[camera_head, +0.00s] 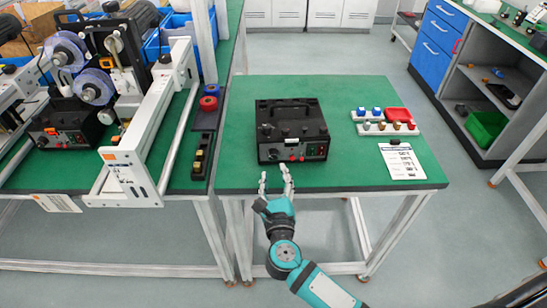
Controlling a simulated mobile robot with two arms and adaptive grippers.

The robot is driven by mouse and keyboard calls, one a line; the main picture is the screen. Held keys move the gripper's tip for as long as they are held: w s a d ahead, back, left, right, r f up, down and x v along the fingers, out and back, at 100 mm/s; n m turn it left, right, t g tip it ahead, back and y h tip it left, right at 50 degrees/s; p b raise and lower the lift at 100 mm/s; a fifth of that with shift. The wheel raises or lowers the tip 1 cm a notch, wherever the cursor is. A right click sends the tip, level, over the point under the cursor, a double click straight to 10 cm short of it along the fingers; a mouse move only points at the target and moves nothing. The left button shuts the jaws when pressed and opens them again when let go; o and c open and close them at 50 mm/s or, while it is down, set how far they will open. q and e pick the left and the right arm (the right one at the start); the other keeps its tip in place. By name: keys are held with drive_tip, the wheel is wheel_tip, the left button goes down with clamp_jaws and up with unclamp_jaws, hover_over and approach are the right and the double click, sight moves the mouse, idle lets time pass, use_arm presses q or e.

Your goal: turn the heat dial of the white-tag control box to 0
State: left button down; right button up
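A black control box (293,115) with a top handle stands on the green table. Its front panel faces me and carries a small white patch that looks like a tag (292,141), with a red spot and small knobs. The dial's setting is too small to read. My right gripper (275,176) is in front of the box, near the table's front edge, apart from the panel. Its two fingers are spread and empty. A second black control box (66,116) stands on the left bench with an orange mark on its front. My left gripper is not in view.
To the box's right are a rack of small blue and red pieces (367,114), a rack with several knobs (388,129) and a printed sheet (402,161). A white frame machine (157,123) stands on the left bench. The green surface around the box is mostly clear.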

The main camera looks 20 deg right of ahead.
sight(273, 158)
drive_tip(key=x, duration=0.6)
drive_tip(key=shift+c, duration=0.2)
clamp_jaws()
